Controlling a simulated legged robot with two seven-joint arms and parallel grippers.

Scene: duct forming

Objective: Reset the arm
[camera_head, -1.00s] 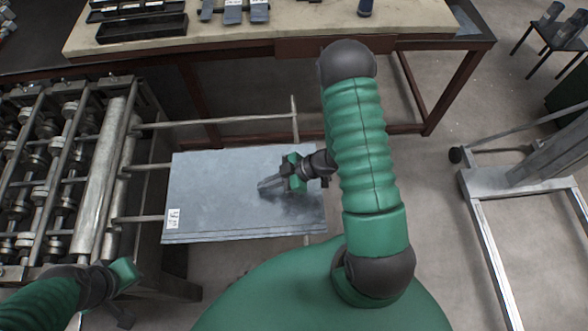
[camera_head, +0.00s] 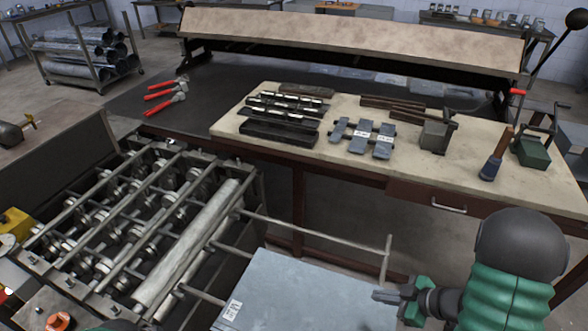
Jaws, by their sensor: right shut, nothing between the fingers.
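My right arm comes in from the lower right in green and black segments. Its gripper (camera_head: 382,296) is shut and empty, over or beside the right edge of the grey metal sheet (camera_head: 300,290); I cannot tell whether it touches. The sheet lies flat at the bottom centre, with a white label near its left corner. My left gripper does not show; only a sliver of green that may be my left arm is at the bottom left edge.
A roller machine (camera_head: 150,225) stands at the left, with support rods reaching toward the sheet. A workbench (camera_head: 400,175) beyond holds grey blocks (camera_head: 363,137), a dark tool rack (camera_head: 283,118) and hammers. Red-handled snips (camera_head: 166,95) lie on the dark bench further left.

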